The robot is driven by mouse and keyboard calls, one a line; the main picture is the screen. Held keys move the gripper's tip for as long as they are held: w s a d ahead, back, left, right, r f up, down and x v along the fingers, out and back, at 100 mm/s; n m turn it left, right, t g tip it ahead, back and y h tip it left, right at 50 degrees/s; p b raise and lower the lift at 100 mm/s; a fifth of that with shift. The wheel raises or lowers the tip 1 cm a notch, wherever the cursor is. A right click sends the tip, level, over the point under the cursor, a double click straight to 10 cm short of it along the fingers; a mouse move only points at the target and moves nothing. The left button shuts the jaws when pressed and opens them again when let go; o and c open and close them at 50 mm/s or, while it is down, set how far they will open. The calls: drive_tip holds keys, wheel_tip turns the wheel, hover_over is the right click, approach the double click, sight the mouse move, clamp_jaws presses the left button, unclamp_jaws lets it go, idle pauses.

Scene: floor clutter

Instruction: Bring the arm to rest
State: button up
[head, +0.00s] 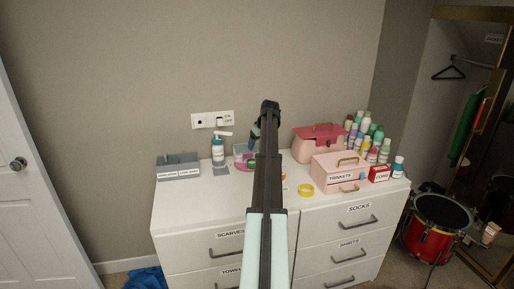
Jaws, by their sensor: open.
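My arm rises from the bottom middle of the head view, a pale mint link below and a long black link above. It reaches up in front of the white dresser (227,208), and its dark far end shows against the wall. I cannot make out any gripper jaws; the arm hides what lies directly behind it. A small dark blue-grey shape (254,136) shows just left of the far end, and I cannot tell what it is. I see nothing held.
On the dresser stand a grey organiser (178,166), a pump bottle (218,152), a yellow ring (305,190), a pink trinkets box (340,170), a darker pink case (318,143) and several bottles (364,141). A white door (38,190) is left; a red drum (428,236) stands right.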

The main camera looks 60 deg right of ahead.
idle(0.6)
